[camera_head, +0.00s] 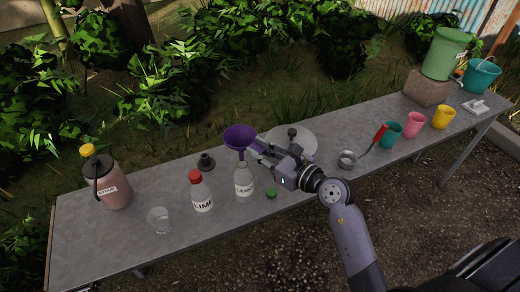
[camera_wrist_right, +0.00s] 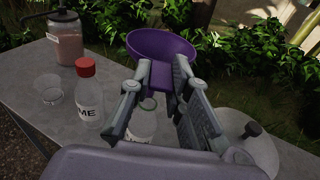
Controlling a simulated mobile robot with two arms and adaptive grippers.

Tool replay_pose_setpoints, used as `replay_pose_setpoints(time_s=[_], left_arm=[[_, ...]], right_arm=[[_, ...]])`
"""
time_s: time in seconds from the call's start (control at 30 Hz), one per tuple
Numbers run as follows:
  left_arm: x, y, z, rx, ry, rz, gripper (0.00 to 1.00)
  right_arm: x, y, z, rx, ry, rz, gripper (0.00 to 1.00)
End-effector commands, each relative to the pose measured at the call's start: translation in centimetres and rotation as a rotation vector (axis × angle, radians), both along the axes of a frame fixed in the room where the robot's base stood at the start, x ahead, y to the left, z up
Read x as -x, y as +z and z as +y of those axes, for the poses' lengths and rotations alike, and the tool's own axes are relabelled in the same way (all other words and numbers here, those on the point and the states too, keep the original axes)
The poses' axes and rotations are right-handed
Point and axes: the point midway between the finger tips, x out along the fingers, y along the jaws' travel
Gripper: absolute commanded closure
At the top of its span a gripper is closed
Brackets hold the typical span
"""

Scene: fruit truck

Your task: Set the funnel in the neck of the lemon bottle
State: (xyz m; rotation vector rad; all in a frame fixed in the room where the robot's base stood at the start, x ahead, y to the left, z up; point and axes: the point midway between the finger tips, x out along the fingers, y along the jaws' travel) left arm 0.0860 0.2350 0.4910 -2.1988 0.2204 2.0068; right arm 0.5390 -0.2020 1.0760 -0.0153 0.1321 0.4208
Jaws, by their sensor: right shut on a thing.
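The purple funnel (camera_head: 240,136) is upright in my right gripper (camera_head: 250,149), which is shut on its side. The lemon bottle (camera_head: 244,184) stands on the table, clear with a white label and no cap. My left gripper is not in view.
The lime bottle (camera_head: 201,195) with a red cap stands left of the lemon bottle. A green cap (camera_head: 271,193) lies to its right. A round lid (camera_head: 302,142) is behind my gripper. A syrup jar (camera_head: 112,188), a clear cup (camera_head: 159,220) and coloured cups (camera_head: 413,125) stand farther off.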

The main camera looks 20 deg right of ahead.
Motion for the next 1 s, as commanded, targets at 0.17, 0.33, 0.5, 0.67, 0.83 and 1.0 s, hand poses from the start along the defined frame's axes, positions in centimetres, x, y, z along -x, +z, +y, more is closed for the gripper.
replay_pose_setpoints(time_s=[0.17, 0.33, 0.5, 0.67, 0.83, 1.0], left_arm=[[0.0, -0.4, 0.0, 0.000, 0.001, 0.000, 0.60], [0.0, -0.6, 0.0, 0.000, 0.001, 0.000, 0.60], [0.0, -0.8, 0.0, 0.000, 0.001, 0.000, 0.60], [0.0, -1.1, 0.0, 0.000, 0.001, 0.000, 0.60], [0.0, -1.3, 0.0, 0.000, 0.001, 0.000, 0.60], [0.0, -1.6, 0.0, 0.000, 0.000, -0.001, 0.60]], right_arm=[[0.0, -0.5, 0.0, 0.000, 0.000, 0.000, 1.00], [0.0, -0.8, 0.0, 0.000, 0.000, 0.001, 1.00], [0.0, -1.1, 0.0, 0.000, 0.000, 0.001, 1.00], [0.0, -1.5, 0.0, 0.001, 0.000, 0.001, 1.00], [0.0, -1.8, 0.0, 0.001, 0.000, 0.001, 1.00], [0.0, -2.1, 0.0, 0.001, 0.000, 0.000, 1.00]])
